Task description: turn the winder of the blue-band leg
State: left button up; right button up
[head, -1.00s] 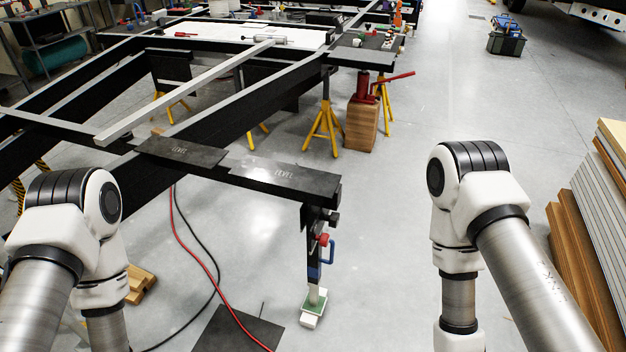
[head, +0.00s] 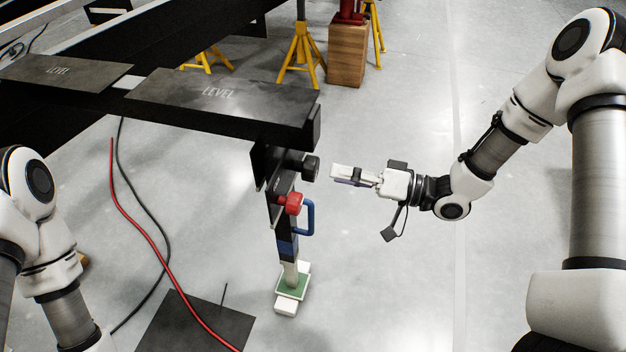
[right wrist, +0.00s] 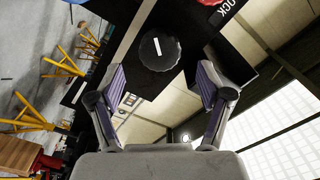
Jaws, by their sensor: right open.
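The leg (head: 287,246) with a blue band hangs from the end of the black frame and stands on a green and white pad (head: 292,285). Its black round winder knob (head: 310,168) faces right, above a red knob (head: 293,203) and a blue handle (head: 309,217). In the right wrist view the winder (right wrist: 160,50) shows a white line on its face, ahead of and between the fingers. My right gripper (head: 334,173) is open, just right of the winder and apart from it; its fingers show in the wrist view (right wrist: 160,80). My left gripper is out of view.
A red hose (head: 140,235) and a black cable run over the floor at left, by a dark mat (head: 195,325). Yellow stands (head: 303,55) and a wooden block (head: 347,52) stand behind. Floor at right is clear.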

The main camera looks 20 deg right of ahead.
aim_at(317, 170)
jog(key=b+x, duration=0.1)
jog(key=x, duration=0.3)
jog(key=shift+w+a+f, duration=0.15)
jog(key=shift+a, duration=0.25)
jog(key=shift+w+a+b, duration=0.3)
jog(key=shift+w+a, duration=0.05)
jog(key=shift+a, duration=0.1)
jog(key=c, duration=1.2)
jog(key=shift+o, duration=0.2)
jog(key=shift+n, duration=0.4)
